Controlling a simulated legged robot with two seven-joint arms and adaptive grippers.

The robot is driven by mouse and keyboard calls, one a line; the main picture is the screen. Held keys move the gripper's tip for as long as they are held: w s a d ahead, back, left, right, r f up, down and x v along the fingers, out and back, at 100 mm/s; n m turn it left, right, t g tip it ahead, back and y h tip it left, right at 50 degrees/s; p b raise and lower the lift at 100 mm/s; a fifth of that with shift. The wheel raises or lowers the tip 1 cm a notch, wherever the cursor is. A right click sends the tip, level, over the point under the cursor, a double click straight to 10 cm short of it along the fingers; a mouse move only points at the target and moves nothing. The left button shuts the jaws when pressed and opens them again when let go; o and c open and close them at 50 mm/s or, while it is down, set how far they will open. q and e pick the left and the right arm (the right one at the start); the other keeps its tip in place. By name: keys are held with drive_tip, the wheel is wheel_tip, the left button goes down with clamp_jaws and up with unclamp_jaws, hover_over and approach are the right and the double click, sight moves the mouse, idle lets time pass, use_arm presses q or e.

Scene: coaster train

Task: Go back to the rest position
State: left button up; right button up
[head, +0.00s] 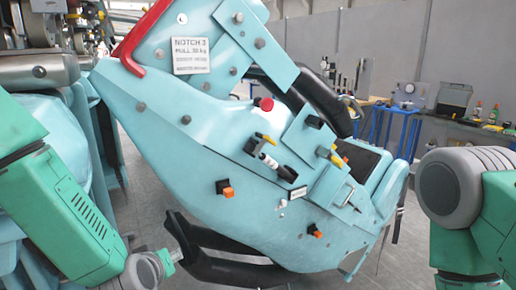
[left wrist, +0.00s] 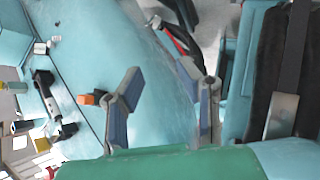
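The turquoise coaster car (head: 190,120) fills the middle of the head view, tilted, with a white label plate reading "NOTCH 3" (head: 191,56), a red knob (head: 264,104) and orange switches (head: 226,191) on its side. My left arm comes in from the left; its wrist is beside the car's lower side, and the gripper's fingers are hard to make out there. In the left wrist view my left gripper (left wrist: 160,75) has its two fingers apart with nothing between them, in front of a turquoise surface (left wrist: 85,50). My right arm shows at the right edge; its gripper is out of frame.
Black padded bars (head: 230,271) stick out at the car's lower left, close to my left wrist. A blue-legged workbench (head: 455,126) with tools and bottles stands behind at the right. Grey floor (head: 150,155) shows left of the car.

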use_arm(q)
drive_tip(key=s+a+f+m+g+b, duration=0.1)
drive_tip(key=s+f+m+g+b, duration=0.25)
drive_tip(key=s+f, duration=1.15)
drive_tip(key=s+a+f+m+g+b, duration=0.1)
drive_tip(key=s+a+f+g, duration=0.1)
drive_tip(key=s+f, duration=0.4)
drive_tip(key=s+a+f+m+g+b, duration=0.1)
drive_tip(key=s+f+g, duration=0.4)
drive_tip(key=s, duration=0.7)
drive_tip(key=shift+s+a+f+b, duration=0.3)
drive_tip(key=shift+a+f+b, duration=0.15)
drive_tip(key=shift+a+f, duration=0.55)
use_arm(e)
wheel_tip(320, 180, down, 8)
drive_tip(key=shift+d+r, duration=0.25)
drive_tip(key=shift+d, duration=0.15)
use_arm(q)
drive_tip(key=shift+a+m, duration=0.15)
drive_tip(key=shift+m, duration=0.1)
use_arm(e)
drive_tip(key=shift+a, duration=0.1)
use_arm(q)
drive_tip(key=shift+a+h, duration=0.3)
use_arm(e)
drive_tip(key=shift+a+r, duration=0.1)
drive_tip(key=shift+a, duration=0.15)
